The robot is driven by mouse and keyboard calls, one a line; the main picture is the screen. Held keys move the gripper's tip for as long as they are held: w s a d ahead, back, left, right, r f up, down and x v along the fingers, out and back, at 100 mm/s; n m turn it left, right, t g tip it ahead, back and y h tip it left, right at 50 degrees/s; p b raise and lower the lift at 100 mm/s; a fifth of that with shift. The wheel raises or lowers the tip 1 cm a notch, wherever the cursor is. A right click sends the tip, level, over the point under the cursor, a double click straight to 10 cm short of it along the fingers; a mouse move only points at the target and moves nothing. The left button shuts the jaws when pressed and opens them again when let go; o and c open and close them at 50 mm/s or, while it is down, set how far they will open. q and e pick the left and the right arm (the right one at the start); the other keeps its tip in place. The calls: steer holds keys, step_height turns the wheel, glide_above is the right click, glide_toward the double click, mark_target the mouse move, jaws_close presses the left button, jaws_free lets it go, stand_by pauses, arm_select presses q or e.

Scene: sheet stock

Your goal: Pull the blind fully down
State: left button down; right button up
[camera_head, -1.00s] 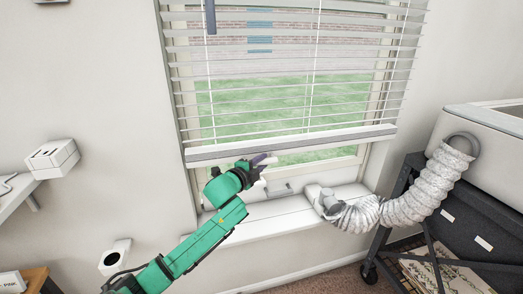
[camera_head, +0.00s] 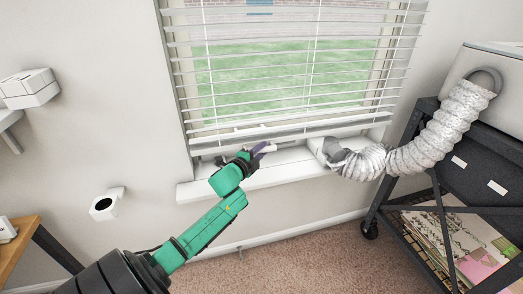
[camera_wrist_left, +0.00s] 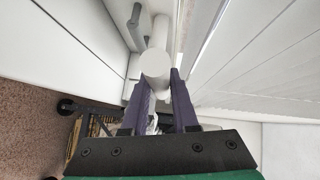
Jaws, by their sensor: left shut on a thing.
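The white slatted blind (camera_head: 290,95) hangs over the window with its slats open. Its bottom rail (camera_head: 330,127) is low, a short gap above the white sill (camera_head: 290,172). My left gripper (camera_head: 262,150) is at the rail's left part, near the sill. In the left wrist view its purple fingers (camera_wrist_left: 161,100) are shut on a white round handle (camera_wrist_left: 155,62), and the slats (camera_wrist_left: 250,60) run along the right. The handle's joint with the rail is hidden. My right gripper is in neither view.
A ribbed white hose (camera_head: 415,150) runs from the sill's right end to an appliance on a black cart (camera_head: 455,150). A white wall fixture (camera_head: 105,203) and a wooden table (camera_head: 18,240) are at left. The carpet (camera_head: 300,255) is clear in the middle.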

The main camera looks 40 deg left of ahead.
arm_select(q)
steer(key=shift+s+f, duration=0.1)
steer(key=shift+f, duration=0.35)
steer(key=c, duration=0.7)
jaws_free()
steer(key=shift+r, duration=0.15)
steer(key=shift+s, duration=0.3)
steer(key=p+v, duration=0.2)
steer(key=v, duration=1.2)
steer(key=shift+w, duration=0.1)
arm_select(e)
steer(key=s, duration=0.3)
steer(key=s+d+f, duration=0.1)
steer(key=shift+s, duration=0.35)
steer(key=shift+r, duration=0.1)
